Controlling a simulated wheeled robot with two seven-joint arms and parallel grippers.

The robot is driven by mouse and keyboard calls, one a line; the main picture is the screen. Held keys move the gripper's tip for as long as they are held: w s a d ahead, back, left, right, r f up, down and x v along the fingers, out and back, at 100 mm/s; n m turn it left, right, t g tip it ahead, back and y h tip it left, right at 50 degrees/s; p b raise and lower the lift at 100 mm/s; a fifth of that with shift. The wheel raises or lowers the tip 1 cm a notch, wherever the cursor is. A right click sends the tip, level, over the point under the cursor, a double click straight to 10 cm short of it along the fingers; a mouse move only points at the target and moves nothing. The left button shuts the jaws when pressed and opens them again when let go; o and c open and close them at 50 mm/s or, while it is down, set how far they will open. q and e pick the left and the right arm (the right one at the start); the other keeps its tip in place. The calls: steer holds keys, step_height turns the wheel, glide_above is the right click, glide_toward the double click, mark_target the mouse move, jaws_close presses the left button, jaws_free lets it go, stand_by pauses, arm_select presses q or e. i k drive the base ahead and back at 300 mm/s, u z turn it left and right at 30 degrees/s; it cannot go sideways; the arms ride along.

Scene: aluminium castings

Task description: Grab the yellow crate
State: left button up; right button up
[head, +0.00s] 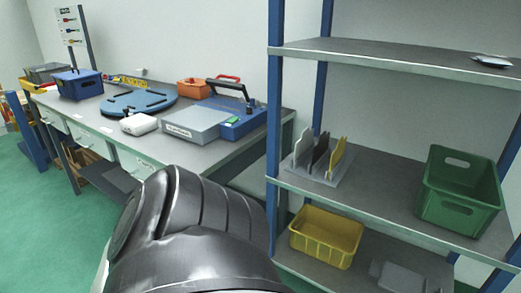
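The yellow crate (325,249) sits on the low shelf (370,268) of the blue-posted rack, toward its left end near the front post. It looks empty and upright, with ribbed sides and an open top. A large dark arm link of mine fills the bottom middle of the head view, to the left of the crate and apart from it in the picture. Neither of my grippers shows in this view.
A green crate (458,208) and a divider stand (318,163) are on the shelf above. Grey flat pieces (402,278) lie right of the yellow crate. A blue rack post (273,130) stands at its left. A workbench (75,112) with bins and tools runs along the wall.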

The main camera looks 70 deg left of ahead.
mark_target(333, 239)
steer(key=u, duration=2.4)
steer(key=i, duration=1.5)
